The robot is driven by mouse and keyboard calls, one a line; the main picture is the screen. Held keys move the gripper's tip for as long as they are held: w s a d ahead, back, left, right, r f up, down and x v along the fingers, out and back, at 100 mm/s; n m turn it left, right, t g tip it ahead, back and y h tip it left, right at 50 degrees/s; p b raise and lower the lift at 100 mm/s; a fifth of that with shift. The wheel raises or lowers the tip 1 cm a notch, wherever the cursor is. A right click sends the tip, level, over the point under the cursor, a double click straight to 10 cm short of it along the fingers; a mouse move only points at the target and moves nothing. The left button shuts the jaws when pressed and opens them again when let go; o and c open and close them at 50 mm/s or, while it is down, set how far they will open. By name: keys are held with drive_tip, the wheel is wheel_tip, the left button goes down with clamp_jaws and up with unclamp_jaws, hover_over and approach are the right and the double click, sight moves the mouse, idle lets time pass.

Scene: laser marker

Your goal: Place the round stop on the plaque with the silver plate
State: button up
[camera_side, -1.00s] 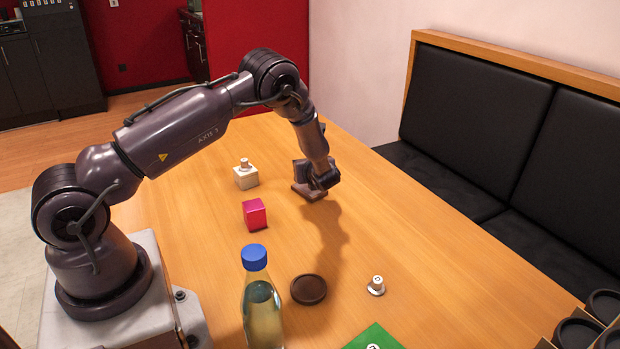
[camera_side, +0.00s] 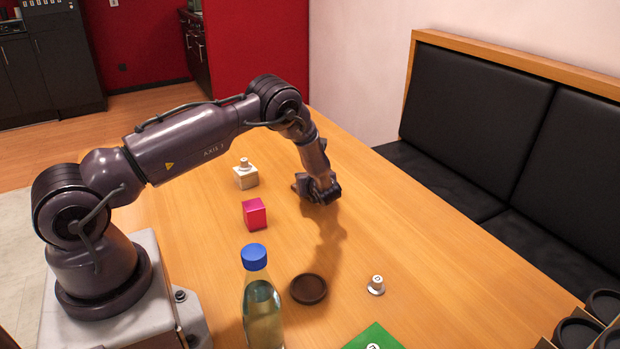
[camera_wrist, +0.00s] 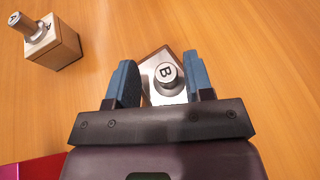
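In the wrist view, a wooden plaque with a silver plate (camera_wrist: 152,94) lies under my gripper (camera_wrist: 158,66). A silver round stop marked "B" (camera_wrist: 167,76) stands over the plate, between the two blue-padded fingers and nearer the right one. The fingers are apart, with a gap on the left of the stop; my gripper is open. In the side view, my gripper (camera_side: 318,190) is low at the table and mostly hides that plaque and stop. Another small round stop (camera_side: 376,285) stands on the bare table at the front right.
A pale-topped wooden block with a stop on it (camera_side: 245,176) stands left of my gripper. A pink-red cube (camera_side: 255,214), a blue-capped bottle (camera_side: 262,305), a dark round dish (camera_side: 308,289) and a green plaque (camera_side: 373,338) stand nearer the camera.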

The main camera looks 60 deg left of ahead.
drive_tip(key=shift+r, duration=0.1)
drive_tip(key=shift+d+r, duration=0.15)
drive_tip(key=shift+d, duration=0.15)
drive_tip(key=v, duration=1.1)
drive_tip(key=shift+s+r, duration=0.1)
drive_tip(key=s+d+r+n+g+h, duration=0.1)
drive_tip(key=s+d+r+n+h, duration=0.15)
drive_tip(key=s+r+n, duration=0.5)
drive_tip(key=s+d+r+n+g+h, duration=0.25)
drive_tip(key=r+n, duration=0.25)
drive_tip(key=r, duration=0.6)
drive_tip(key=s+d+r+n+t+h, duration=0.3)
drive_tip(key=s+d+r+n+h, duration=0.1)
drive_tip(key=s+d, duration=0.2)
drive_tip(key=s+d+r+n+t+h, duration=0.3)
drive_tip(key=s+d+r+n+h, duration=0.1)
drive_tip(key=s, duration=0.5)
drive_tip(key=d+r, duration=0.1)
drive_tip(key=d, duration=0.1)
drive_tip(key=shift+d, duration=0.35)
